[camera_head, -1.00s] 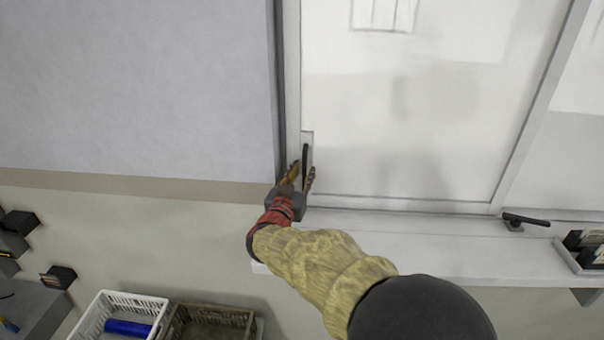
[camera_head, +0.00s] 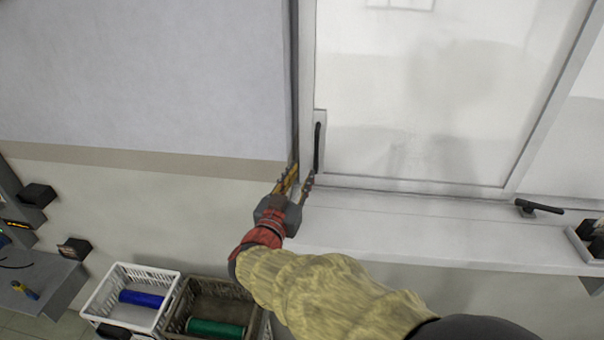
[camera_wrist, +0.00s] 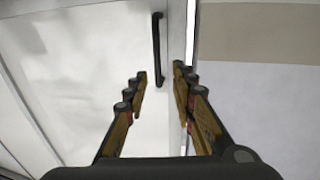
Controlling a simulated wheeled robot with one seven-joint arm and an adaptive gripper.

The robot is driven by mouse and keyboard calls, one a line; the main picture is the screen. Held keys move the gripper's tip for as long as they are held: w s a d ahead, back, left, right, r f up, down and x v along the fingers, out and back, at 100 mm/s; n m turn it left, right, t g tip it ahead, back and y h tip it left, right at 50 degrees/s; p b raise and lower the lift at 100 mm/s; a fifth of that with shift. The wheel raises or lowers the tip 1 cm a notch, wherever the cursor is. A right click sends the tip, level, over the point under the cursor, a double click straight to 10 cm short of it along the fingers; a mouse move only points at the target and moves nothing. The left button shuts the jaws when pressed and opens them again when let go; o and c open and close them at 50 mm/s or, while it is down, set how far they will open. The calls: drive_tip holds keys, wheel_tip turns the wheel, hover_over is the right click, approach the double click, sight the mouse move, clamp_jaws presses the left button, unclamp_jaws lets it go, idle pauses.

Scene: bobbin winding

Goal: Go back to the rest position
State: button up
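My gripper (camera_head: 296,183) is in front of the lower left corner of a white-framed window, just below a black upright handle (camera_head: 318,148). In the wrist view the two fingers (camera_wrist: 158,85) stand apart with nothing between them. The same handle (camera_wrist: 158,48) shows beyond the fingertips there, apart from them as far as I can tell. My arm reaches in from the lower right of the head view.
A white sill (camera_head: 420,235) runs under the window, with a black latch (camera_head: 538,208) and a tray of small dark items (camera_head: 590,240) at right. Below left stand a white crate (camera_head: 120,283) with a blue spool and a brown crate (camera_head: 220,292) with a green spool.

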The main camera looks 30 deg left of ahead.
idle(0.3)
drive_tip(key=w+d+r+n+g+y+b, duration=0.1)
drive_tip(key=w+d+g+y+b, duration=0.25)
drive_tip(key=d, duration=0.55)
drive_tip(key=s+d+f+g+b, duration=0.1)
drive_tip(key=s+d+f+b, duration=0.15)
drive_tip(key=d, duration=0.35)
drive_tip(key=s+d+f+g+b, duration=0.1)
drive_tip(key=d+b, duration=0.2)
drive_tip(key=d, duration=0.3)
drive_tip(key=s+d+f+m+g+h+b, duration=0.1)
drive_tip(key=s+d+f+g+h+b, duration=0.1)
drive_tip(key=s+d+f, duration=0.7)
drive_tip(key=s+d+f+m+g+h+b, duration=0.1)
drive_tip(key=s+d+f+g+h+b, duration=0.2)
drive_tip(key=s+d+f, duration=0.6)
drive_tip(key=s+d+g+b, duration=0.1)
drive_tip(key=s+d+b, duration=0.1)
drive_tip(key=s+d, duration=0.4)
drive_tip(key=shift+s+d+g+h, duration=0.35)
drive_tip(key=shift+s+d, duration=0.05)
drive_tip(key=shift+d, duration=0.7)
